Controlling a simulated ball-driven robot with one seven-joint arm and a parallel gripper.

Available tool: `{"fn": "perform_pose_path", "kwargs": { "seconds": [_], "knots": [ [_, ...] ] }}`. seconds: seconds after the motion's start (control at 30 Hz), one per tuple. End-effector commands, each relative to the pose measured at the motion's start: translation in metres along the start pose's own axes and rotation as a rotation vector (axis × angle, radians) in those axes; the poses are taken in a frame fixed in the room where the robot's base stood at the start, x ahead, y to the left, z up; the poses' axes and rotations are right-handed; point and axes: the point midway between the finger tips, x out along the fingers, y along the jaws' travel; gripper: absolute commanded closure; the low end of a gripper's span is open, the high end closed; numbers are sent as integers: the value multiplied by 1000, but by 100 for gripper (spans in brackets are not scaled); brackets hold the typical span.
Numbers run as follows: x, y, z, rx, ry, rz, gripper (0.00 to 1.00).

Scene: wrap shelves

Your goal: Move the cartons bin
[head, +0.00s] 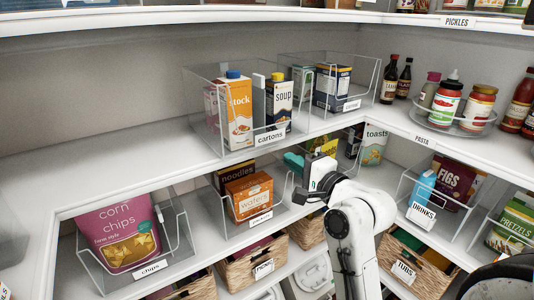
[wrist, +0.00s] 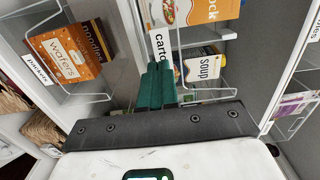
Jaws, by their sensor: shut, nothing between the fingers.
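The cartons bin (head: 270,138) is a clear open-topped bin labelled "cartons" on the upper counter shelf. It holds an orange and white stock carton (head: 237,112) and a dark soup carton (head: 278,104). My gripper (head: 293,160) has teal fingers, shut and empty, just below and to the right of the bin's label in the head view. In the wrist view my gripper (wrist: 156,83) points toward the bin's front, close to its label (wrist: 160,44). The stock carton (wrist: 208,10) and soup carton (wrist: 202,68) show there too. I cannot tell whether the fingers touch the bin.
Another clear bin (head: 352,104) stands close on the right, with bottles and a turntable (head: 455,122) beyond. Bare shelf (head: 120,150) lies left of the cartons bin. Below are the wafers box (head: 249,196), chips bin (head: 150,266) and baskets. A shelf (head: 150,18) runs overhead.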

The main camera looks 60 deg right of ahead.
Motion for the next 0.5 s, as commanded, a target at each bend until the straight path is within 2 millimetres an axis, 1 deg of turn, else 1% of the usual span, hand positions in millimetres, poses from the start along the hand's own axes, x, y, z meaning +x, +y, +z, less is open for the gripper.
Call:
{"fn": "perform_pose_path", "kwargs": {
  "seconds": [0.03,0.5],
  "knots": [
    [3,5,1,-2,-3,-3,100],
    [19,5,1,-1,3,-4,100]
  ]
}}
